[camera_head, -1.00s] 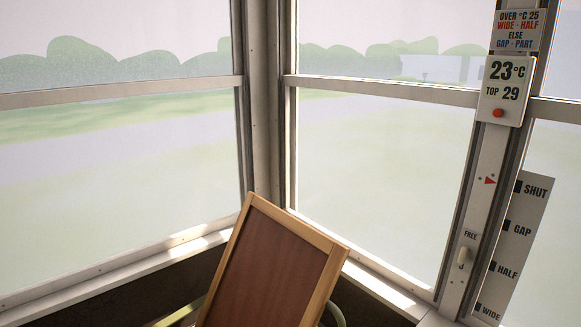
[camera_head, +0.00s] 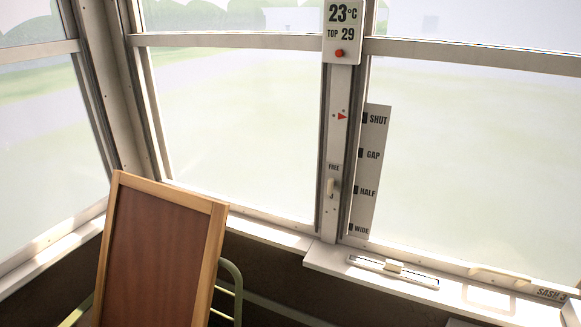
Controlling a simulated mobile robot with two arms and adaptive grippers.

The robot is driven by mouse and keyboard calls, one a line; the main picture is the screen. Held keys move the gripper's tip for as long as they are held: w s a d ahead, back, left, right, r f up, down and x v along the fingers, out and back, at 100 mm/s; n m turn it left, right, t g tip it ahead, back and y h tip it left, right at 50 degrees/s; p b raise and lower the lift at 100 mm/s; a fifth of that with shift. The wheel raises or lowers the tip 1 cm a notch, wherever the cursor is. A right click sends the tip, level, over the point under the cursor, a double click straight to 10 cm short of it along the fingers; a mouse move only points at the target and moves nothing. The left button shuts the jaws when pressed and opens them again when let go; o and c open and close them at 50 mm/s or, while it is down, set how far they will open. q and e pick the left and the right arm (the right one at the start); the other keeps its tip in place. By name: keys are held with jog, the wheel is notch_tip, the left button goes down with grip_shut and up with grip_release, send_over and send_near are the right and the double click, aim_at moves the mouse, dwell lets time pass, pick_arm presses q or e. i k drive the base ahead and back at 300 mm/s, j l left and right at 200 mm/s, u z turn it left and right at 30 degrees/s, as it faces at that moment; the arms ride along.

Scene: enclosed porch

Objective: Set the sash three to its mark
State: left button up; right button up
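The right-hand window sash (camera_head: 470,150) is marked by a partly cut-off label reading "SASH 3" (camera_head: 550,293) on its bottom rail. A pale handle (camera_head: 498,275) sits on that rail. Beside it on the left, a grey scale strip (camera_head: 370,172) reads SHUT, GAP, HALF and WIDE from top to bottom. A red pointer (camera_head: 342,117) on the post is level with the SHUT mark. Below it is a small pale lever (camera_head: 331,188) under the word FREE. A display (camera_head: 342,30) reads 23°C, TOP 29, with a red button. Neither gripper is in view.
A slider with a pale knob (camera_head: 394,266) lies on the white sill (camera_head: 320,258) below the post. A wood-framed brown panel (camera_head: 155,255) with green tubing (camera_head: 232,292) stands at the lower left, in front of the sill. Another sash (camera_head: 235,130) is left of the post.

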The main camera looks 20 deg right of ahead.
aim_at(372, 120)
jog(key=z, duration=2)
